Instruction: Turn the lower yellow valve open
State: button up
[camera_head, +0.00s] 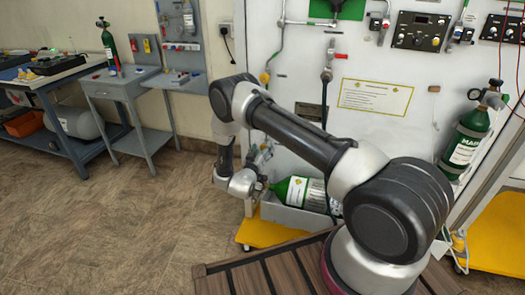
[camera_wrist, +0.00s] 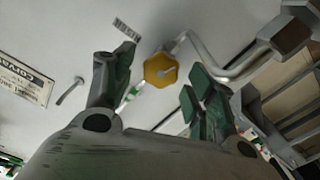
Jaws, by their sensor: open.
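A yellow hexagonal valve knob (camera_wrist: 160,70) shows in the wrist view, joined to a bent metal pipe (camera_wrist: 235,72). My gripper (camera_wrist: 152,80) is open, its two green-padded fingers on either side of the knob in the picture. The knob appears beyond the fingertips, with no clear contact; the exact gap cannot be told.
A green cylinder (camera_head: 298,191) lies in a grey tray at the panel's foot, close to my gripper. Another green cylinder (camera_head: 466,140) is mounted at the right. A grey side table (camera_head: 120,84) and workbench stand at the left. Open floor (camera_head: 110,220) lies between.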

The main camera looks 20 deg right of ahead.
jog(key=v, duration=1.1)
jog(key=shift+s+a, duration=0.15)
jog(key=shift+s, duration=0.1)
